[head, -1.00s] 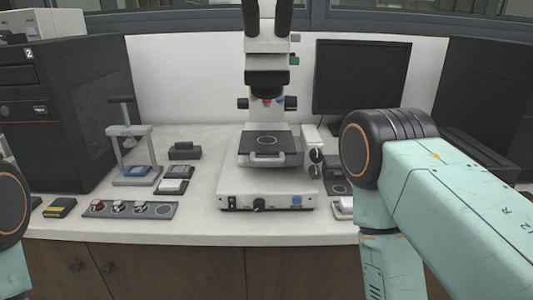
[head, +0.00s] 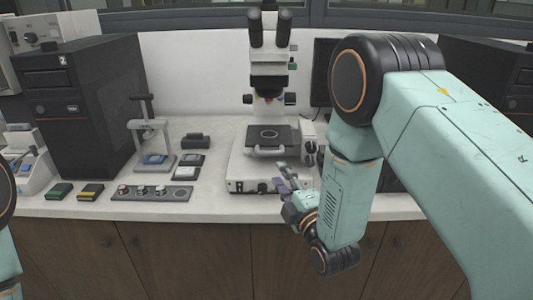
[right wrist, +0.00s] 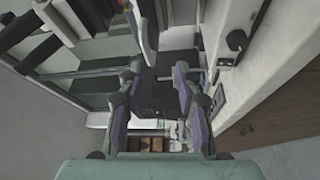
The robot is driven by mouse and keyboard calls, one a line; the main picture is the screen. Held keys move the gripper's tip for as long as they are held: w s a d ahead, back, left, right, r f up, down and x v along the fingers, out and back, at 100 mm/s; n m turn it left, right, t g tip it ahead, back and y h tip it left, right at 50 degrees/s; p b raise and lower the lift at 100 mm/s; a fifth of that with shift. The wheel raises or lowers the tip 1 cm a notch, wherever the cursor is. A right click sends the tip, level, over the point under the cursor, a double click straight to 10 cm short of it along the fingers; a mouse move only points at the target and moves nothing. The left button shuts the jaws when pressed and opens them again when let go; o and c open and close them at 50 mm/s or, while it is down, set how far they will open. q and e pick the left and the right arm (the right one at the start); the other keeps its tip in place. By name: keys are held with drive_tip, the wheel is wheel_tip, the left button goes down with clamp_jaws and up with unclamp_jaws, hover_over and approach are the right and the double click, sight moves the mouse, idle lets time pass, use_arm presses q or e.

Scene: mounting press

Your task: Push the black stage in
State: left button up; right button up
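The black stage (head: 270,133) is a flat dark plate with a ring mark, on the white microscope base (head: 248,172) in the head view. A pale handle (head: 266,151) runs along its front edge. My right gripper (head: 281,174) is just below and in front of the handle, apart from the stage, near the front of the base. In the right wrist view its two fingers (right wrist: 157,78) stand apart with nothing between them. I cannot make out the stage clearly there. My left gripper is out of view; only part of my left arm shows at the left edge.
The microscope column and eyepieces (head: 269,55) rise behind the stage. A panel with several knobs (head: 152,192), small boxes (head: 91,191) and a small stand (head: 152,145) sit to the left. A dark monitor (head: 322,75) is partly hidden by my right arm.

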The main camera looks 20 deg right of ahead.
sight(269, 152)
drive_tip(key=w, duration=0.2)
drive_tip(key=w+r+n, duration=0.1)
drive_tip(key=w, duration=0.2)
drive_tip(key=w+a+r+n, duration=0.1)
drive_tip(key=w, duration=0.2)
drive_tip(key=shift+w+r+t, duration=0.1)
drive_tip(key=shift+r+t, duration=0.1)
drive_tip(key=shift+t, duration=0.2)
drive_tip(key=shift+r, duration=0.1)
drive_tip(key=shift+c, duration=0.4)
drive_tip(key=c, duration=0.3)
clamp_jaws()
